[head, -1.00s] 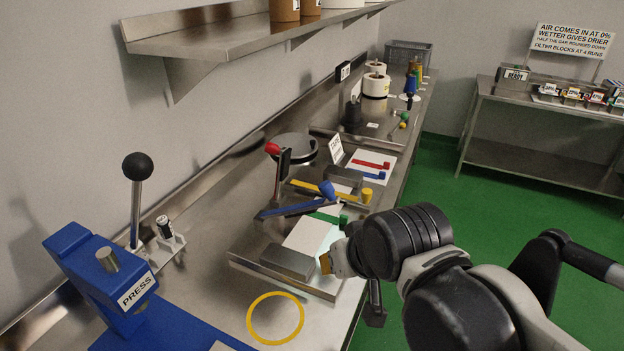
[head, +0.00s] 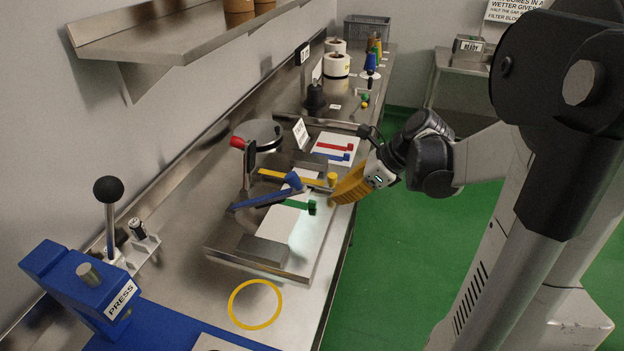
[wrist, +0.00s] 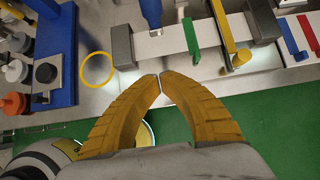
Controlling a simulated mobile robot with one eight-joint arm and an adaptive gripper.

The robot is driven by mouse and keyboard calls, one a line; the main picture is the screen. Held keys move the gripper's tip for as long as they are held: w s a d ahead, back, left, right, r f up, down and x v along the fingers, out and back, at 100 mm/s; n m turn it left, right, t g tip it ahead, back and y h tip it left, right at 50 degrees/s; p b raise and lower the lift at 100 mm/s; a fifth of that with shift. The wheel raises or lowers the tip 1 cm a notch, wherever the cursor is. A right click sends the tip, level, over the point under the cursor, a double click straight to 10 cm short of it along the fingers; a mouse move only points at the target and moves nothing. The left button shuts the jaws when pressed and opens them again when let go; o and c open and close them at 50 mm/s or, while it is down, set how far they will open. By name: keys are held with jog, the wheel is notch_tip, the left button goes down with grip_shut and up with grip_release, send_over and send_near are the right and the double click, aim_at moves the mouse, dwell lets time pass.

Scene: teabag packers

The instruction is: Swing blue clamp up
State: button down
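A blue clamp lever (head: 262,199) with a round blue knob slants across the fixture, knob end higher and to the right. It also shows at the top of the wrist view (wrist: 152,12). A second, smaller blue bar (head: 335,155) lies flat on a white plate farther back, beside a red bar (head: 335,147); I cannot tell which one is meant. My gripper (head: 333,203), with yellow fingers, is at the fixture's right edge, apart from both. In the wrist view its fingertips (wrist: 160,77) meet with nothing between them.
A green bar (head: 298,205) and a yellow bar (head: 290,177) lie across the fixture. A red-knobbed lever (head: 247,165) stands upright behind. A blue press (head: 85,285) is at the front left. A yellow ring (head: 255,304) marks the bench. Green floor is free at right.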

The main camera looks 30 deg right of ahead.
aim_at(286, 177)
jog(key=b+x, duration=0.3)
jog(key=x, duration=0.6)
jog(key=r, duration=0.1)
jog(key=w+a+r, duration=0.1)
jog(key=r, duration=0.1)
jog(key=shift+w+a+r, duration=0.25)
jog(key=shift+w+r, duration=0.05)
jog(key=w+a+r+p, duration=0.1)
jog(key=r+p, duration=0.1)
jog(key=w+a+r+g+h+p, duration=0.1)
jog(key=r+p, duration=0.2)
jog(key=w+a+r+g+h+p, duration=0.1)
jog(key=r+p, duration=0.1)
jog(key=shift+w+a+r, duration=0.15)
jog(key=shift+a+r, duration=0.05)
jog(key=shift+a, duration=0.05)
jog(key=w+a+r+g+h+p, duration=0.3)
jog(key=w+a+r+p, duration=0.2)
jog(key=w+a+r, duration=0.1)
jog(key=shift+w+a, duration=0.55)
jog(key=shift+w, duration=0.15)
